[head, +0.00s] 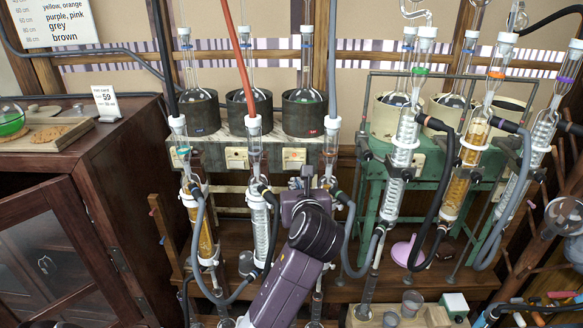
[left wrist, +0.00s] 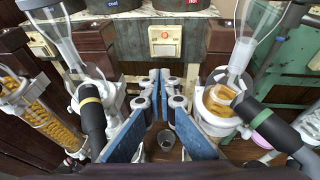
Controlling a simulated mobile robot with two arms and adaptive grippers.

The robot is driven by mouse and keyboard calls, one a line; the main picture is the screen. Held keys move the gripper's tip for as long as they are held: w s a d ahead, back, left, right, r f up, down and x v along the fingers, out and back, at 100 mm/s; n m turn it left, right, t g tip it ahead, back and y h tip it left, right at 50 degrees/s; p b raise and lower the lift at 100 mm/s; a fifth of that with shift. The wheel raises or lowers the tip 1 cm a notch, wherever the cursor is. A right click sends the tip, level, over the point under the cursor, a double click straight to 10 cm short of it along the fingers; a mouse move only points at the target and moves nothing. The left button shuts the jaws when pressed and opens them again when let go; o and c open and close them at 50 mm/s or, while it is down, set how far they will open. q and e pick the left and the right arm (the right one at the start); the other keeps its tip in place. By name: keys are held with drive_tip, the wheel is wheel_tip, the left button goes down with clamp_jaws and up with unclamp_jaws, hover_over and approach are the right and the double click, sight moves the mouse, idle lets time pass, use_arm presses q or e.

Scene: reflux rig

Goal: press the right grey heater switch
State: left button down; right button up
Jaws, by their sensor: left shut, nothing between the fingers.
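The grey heater rig stands at the back with three dark round heaters and cream switch plates along its front rail. The right grey heater switch (head: 294,157) sits below the right heater (head: 303,112). In the left wrist view a cream switch plate (left wrist: 165,42) with a small orange-red spot faces me, just beyond the fingertips. My left gripper (head: 307,174) is in front of and below the right switch. Its blue fingers (left wrist: 160,76) are shut and empty, pointing at the rail, with a visible gap to the plate. My right gripper is not in view.
Glass condensers with hoses flank my left gripper, one to its left (head: 258,225) and a tube to its right (head: 331,150). A green rig (head: 373,190) with more glassware stands at the right. A dark wooden cabinet (head: 95,180) fills the left.

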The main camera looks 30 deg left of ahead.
sight(291, 165)
use_arm(q)
drive_tip(key=p+x, duration=0.1)
drive_tip(key=x, duration=0.3)
drive_tip(key=p+x, duration=0.1)
drive_tip(key=x, duration=0.2)
drive_tip(key=r+p+x, duration=0.1)
drive_tip(key=x, duration=0.3)
drive_tip(key=shift+w+a+f, duration=0.1)
drive_tip(key=shift+w+a, duration=0.2)
drive_tip(key=shift+w, duration=0.05)
